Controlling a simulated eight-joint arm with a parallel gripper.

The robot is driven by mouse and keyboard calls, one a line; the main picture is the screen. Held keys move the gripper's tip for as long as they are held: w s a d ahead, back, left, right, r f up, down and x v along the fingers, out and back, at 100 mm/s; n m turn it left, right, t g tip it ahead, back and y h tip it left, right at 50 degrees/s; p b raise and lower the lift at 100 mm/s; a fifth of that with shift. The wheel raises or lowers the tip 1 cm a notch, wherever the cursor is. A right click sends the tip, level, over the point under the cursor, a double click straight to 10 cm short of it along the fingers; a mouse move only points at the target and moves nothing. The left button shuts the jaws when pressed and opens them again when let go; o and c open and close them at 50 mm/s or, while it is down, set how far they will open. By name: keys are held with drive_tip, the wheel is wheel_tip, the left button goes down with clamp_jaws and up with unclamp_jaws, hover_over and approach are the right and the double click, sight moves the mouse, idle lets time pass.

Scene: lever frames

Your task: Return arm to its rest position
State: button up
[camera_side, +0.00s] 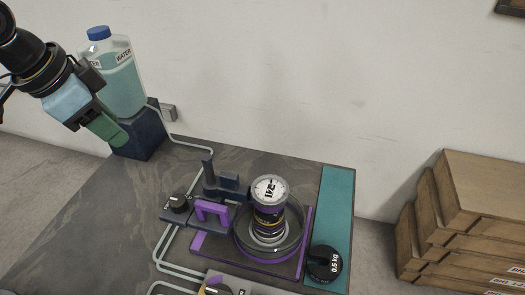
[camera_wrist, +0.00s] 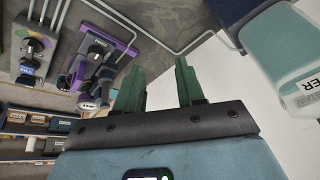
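My gripper (camera_side: 112,136) is at the upper left in the side view, raised above the far left part of the table, in front of the water container. In the wrist view its two green fingers stand apart with nothing between them, so my gripper (camera_wrist: 160,68) is open and empty. My arm comes in from the upper left corner of the side view and points down to the right. Its rest position is not marked in either view.
The water container (camera_side: 122,85) stands on a dark blue block (camera_side: 143,135) close behind my gripper. A purple-and-dark device with a round gauge (camera_side: 269,189), a knob (camera_side: 178,203) and a black 0.5 kg weight (camera_side: 325,262) are at the right. The table's left part (camera_side: 95,215) is clear.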

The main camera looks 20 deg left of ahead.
drive_tip(key=s+a+f+n+t, duration=0.1)
drive_tip(key=a+f+n, duration=0.2)
drive_tip(key=a, duration=0.2)
drive_tip(key=s+a+f+n+t+y, duration=0.1)
drive_tip(key=a+f+n+t, duration=0.1)
drive_tip(key=a+n, duration=0.2)
drive_tip(key=shift+s+a+f, duration=0.3)
drive_tip(key=shift+a+f, duration=0.1)
drive_tip(key=shift+a, duration=0.35)
